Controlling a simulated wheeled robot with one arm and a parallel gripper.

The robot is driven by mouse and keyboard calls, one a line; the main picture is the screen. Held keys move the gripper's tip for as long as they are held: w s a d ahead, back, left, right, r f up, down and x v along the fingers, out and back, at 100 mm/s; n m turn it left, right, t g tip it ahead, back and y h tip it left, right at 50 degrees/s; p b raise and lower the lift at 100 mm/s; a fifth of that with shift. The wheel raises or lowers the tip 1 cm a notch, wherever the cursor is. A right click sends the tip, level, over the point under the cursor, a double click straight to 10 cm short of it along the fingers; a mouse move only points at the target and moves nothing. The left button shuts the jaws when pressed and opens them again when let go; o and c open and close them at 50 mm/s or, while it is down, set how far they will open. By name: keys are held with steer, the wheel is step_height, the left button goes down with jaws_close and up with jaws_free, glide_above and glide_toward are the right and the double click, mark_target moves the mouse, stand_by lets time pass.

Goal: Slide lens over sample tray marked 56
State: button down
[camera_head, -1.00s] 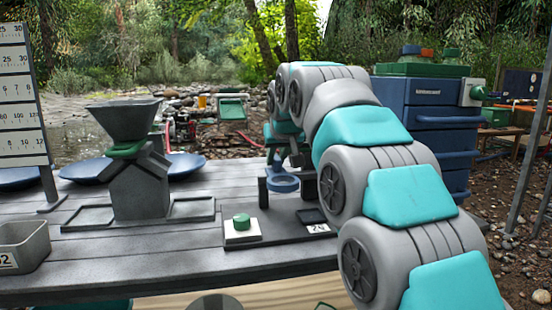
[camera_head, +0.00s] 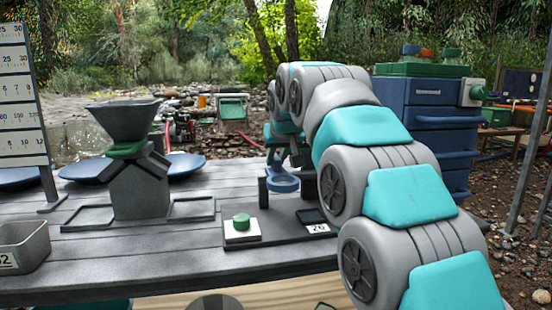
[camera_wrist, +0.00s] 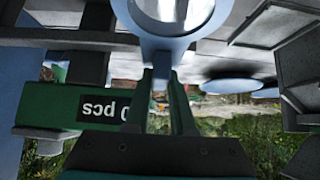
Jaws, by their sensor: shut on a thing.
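The lens is a blue ring (camera_head: 284,184) on a dark stand at the back of a dark base plate on the grey table. In the wrist view the ring (camera_wrist: 176,16) is cut off by the top edge. My gripper (camera_wrist: 162,78) is shut on the narrow part just below the ring. In the head view my arm hides much of the grip. A small dark sample tray (camera_head: 310,216) lies in front and to the right of the ring. Its white label (camera_head: 318,228) seems to read 26. I see no label reading 56.
A green button on a white block (camera_head: 241,228) sits on the plate's left. A grey hopper stand (camera_head: 139,180) with shallow trays is further left, with a grey bin (camera_head: 22,247) at the table edge. A dark blue cabinet (camera_head: 425,120) stands behind my arm.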

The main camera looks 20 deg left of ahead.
steer(key=d, duration=0.1)
steer(key=w+d, duration=0.2)
steer(key=d, duration=0.1)
steer(key=shift+w+r+p, duration=0.1)
steer(key=shift+w+p, duration=0.15)
steer(key=shift+p, duration=0.1)
steer(key=c, duration=0.8)
jaws_free()
steer(key=shift+o, duration=0.2)
steer(key=v, duration=0.7)
steer(key=shift+s+r, duration=0.15)
steer(key=shift+s, duration=0.15)
steer(key=shift+d, duration=0.1)
steer(key=shift+c, duration=0.3)
